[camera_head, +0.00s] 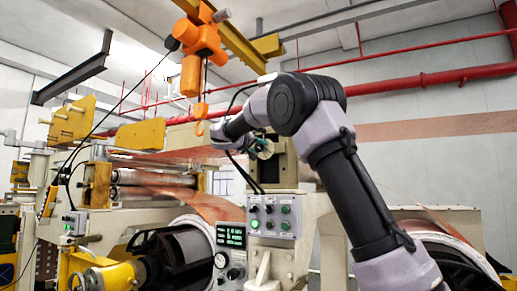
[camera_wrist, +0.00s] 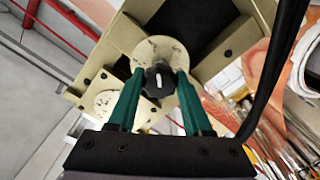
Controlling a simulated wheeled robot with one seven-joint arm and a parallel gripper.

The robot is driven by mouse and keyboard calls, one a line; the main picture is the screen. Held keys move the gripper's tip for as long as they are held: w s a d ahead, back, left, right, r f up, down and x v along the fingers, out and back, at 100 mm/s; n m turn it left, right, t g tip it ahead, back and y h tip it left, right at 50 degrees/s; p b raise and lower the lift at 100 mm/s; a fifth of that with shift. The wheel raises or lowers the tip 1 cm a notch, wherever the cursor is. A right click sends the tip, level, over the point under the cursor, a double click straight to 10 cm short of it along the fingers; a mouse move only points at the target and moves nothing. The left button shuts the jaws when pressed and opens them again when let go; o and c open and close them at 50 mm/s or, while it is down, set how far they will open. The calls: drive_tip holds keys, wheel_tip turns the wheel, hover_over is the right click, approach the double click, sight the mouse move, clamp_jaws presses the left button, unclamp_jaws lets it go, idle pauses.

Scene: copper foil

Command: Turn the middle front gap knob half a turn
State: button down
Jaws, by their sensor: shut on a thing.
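The black lobed knob (camera_wrist: 159,82) is in the middle of the wrist view, in front of a worn pale round plate (camera_wrist: 160,50). A short white mark on its face stands about upright in that view. My gripper (camera_wrist: 157,76) has its two green fingers shut on the knob, one on each side. In the head view my gripper (camera_head: 258,148) is at the upper part of the cream machine stand, above the button panel. The knob cannot be made out there.
A button panel (camera_head: 274,215) and a green-lit display (camera_head: 231,236) are below my gripper. An orange hoist with a hook (camera_head: 201,120) hangs to the left. Copper foil (camera_head: 195,203) runs over rollers (camera_head: 150,185). A second round plate (camera_wrist: 108,102) is beside the knob in the wrist view.

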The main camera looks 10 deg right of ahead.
drive_tip(key=m, duration=0.4)
drive_tip(key=shift+m, duration=2.6)
drive_tip(key=shift+c, duration=1.7)
unclamp_jaws()
drive_tip(key=v, duration=1)
drive_tip(key=shift+s+a, duration=0.25)
drive_tip(key=shift+s, duration=0.05)
